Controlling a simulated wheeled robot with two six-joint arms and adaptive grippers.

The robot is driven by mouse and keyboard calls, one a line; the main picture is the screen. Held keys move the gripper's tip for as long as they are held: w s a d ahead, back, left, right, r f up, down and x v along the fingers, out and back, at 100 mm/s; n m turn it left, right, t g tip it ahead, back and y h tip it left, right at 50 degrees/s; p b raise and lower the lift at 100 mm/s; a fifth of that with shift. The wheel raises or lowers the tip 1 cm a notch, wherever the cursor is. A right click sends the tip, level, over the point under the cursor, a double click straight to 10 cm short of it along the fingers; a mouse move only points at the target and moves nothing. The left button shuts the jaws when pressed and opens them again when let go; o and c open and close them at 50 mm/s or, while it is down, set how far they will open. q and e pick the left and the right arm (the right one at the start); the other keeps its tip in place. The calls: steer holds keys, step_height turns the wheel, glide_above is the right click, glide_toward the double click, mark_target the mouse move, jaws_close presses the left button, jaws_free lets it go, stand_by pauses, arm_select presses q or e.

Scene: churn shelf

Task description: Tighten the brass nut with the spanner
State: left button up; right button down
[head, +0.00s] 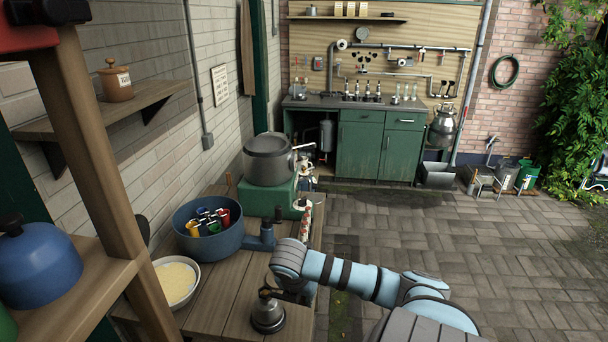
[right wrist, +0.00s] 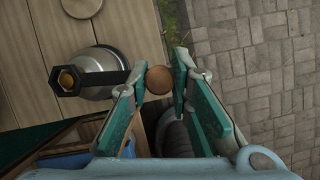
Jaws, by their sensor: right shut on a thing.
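A steel domed fitting (head: 268,318) stands near the front edge of the wooden bench, low in the head view. The shaft runs right toward my fingers. My right gripper (right wrist: 162,78) is shut on the spanner, with a round brown handle end between the green-padded fingers. In the head view the right gripper (head: 291,288) is beside the dome, partly hidden by its own wrist. My left gripper is not in view.
A blue tub (head: 190,238) with coloured pieces, a white bowl (head: 176,281) and a grey pot on a green machine (head: 268,197) stand farther back on the bench. A wooden shelf post (head: 105,190) rises at the left. Paving right of the bench is clear.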

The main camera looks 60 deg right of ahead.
steer(key=shift+r, duration=2.45)
